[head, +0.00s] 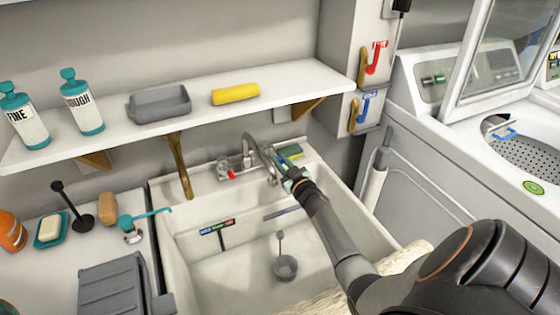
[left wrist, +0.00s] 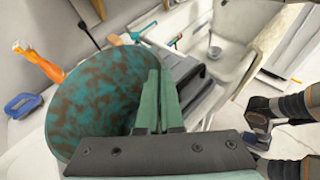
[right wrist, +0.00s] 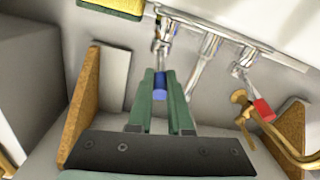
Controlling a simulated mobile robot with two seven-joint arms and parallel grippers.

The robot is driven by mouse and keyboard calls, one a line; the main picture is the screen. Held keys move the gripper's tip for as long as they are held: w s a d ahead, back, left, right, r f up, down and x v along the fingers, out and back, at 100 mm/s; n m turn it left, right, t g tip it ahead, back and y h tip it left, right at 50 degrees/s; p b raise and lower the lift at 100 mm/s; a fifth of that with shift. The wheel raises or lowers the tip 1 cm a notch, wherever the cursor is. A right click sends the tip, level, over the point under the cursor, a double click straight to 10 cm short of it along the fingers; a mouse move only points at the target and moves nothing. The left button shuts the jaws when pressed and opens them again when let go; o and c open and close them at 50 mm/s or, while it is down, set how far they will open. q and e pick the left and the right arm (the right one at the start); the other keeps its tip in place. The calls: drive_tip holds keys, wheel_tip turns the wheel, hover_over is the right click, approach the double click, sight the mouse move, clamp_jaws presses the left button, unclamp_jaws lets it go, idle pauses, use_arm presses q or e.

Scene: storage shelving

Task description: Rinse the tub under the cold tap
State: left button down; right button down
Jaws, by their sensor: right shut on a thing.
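The cold tap's blue handle (right wrist: 160,82) is between the fingers of my right gripper (right wrist: 160,76), which is shut on it. In the head view the right gripper (head: 290,178) is at the taps behind the white sink (head: 165,225). A round, mottled teal-and-brown thing, which I take for the tub (left wrist: 100,105), fills the left of the left wrist view. My left gripper (left wrist: 159,75) has its fingers close together at the tub's right edge and looks shut on it; the pinched part is hidden. The left gripper is outside the head view.
A red tap handle (right wrist: 263,110) is beside the blue one. The shelf (head: 215,112) above holds two teal-topped bottles, a grey tray (head: 160,103) and a yellow sponge (head: 235,93). A grey strainer (head: 285,266) lies in the sink. A soap dish (head: 50,230) and several tools crowd the left counter.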

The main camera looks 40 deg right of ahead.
use_arm(q)
drive_tip(key=shift+r, duration=0.1)
drive_tip(key=shift+f+b, duration=0.6)
drive_tip(key=shift+f, duration=0.05)
use_arm(e)
drive_tip(key=shift+s+d+n+t+y, duration=0.15)
drive_tip(key=shift+d+n+y, duration=0.55)
drive_tip(key=shift+y, duration=0.45)
drive_tip(key=shift+s+d+n+t+y, duration=0.15)
drive_tip(key=shift+d+n+y, duration=0.35)
drive_tip(key=shift+n+y, duration=0.5)
drive_tip(key=shift+w, duration=0.1)
drive_tip(key=c, duration=0.8)
unclamp_jaws()
drive_tip(key=shift+c, duration=0.2)
